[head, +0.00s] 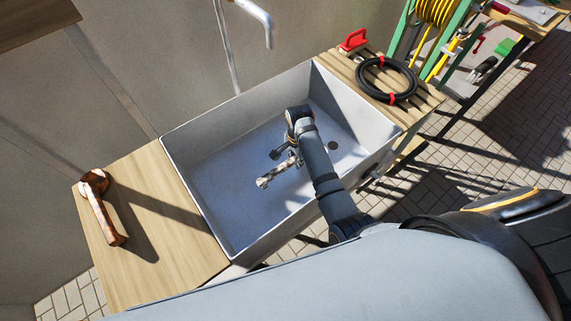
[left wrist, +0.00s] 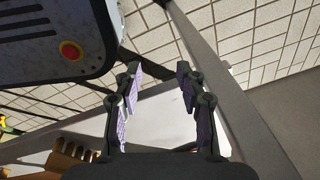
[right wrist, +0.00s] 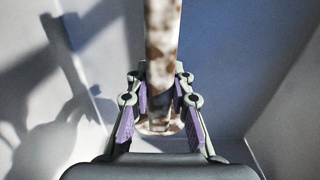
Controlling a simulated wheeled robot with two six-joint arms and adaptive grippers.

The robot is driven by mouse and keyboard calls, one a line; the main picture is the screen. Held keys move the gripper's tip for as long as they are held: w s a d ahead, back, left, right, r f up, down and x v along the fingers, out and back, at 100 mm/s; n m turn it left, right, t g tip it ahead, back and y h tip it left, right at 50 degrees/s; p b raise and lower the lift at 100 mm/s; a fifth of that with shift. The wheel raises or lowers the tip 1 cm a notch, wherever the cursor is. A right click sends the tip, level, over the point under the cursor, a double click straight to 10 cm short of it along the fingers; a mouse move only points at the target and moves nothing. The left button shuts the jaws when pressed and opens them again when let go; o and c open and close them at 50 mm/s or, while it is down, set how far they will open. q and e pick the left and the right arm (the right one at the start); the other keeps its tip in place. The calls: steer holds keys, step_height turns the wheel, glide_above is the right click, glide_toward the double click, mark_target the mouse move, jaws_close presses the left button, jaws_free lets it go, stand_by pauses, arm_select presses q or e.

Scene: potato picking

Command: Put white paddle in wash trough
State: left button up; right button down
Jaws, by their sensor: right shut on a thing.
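A white paddle with brown dirt stains (head: 268,179) is held by my right gripper (head: 290,155) inside the wash trough (head: 184,160). In the right wrist view the paddle (right wrist: 162,35) runs between the two fingers of the right gripper (right wrist: 160,100), which are shut on it. The trough is a deep grey-white basin with a drain on its floor. I cannot tell whether the paddle touches the floor. My left gripper (left wrist: 160,85) shows in the left wrist view, open and empty; it is out of the head view.
A brown handled tool (head: 108,218) lies on the wooden board (head: 160,275) left of the trough. A coiled black hose (head: 386,80) and a red brush (head: 353,41) lie on the right board. A tap (head: 258,15) hangs above the back edge. Trough walls surround my right gripper.

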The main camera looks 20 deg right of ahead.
mark_target(295, 175)
step_height(295, 175, down, 4)
steer(key=shift+r, duration=0.1)
step_height(295, 175, down, 4)
steer(key=shift+w+f+b, duration=0.15)
steer(key=shift+b, duration=0.35)
steer(key=shift+f, duration=0.2)
steer(key=c, duration=1.2)
jaws_free()
steer(key=shift+f, duration=0.15)
arm_select(q)
steer(key=shift+s+d+f, duration=0.3)
steer(key=shift+s+f, duration=0.25)
steer(key=shift+f, duration=0.15)
steer(key=shift+w+r+p, duration=0.1)
steer(key=shift+r+p, duration=0.7)
steer(key=shift+r, duration=0.05)
arm_select(e)
step_height(295, 175, up, 12)
steer(key=shift+r, duration=0.2)
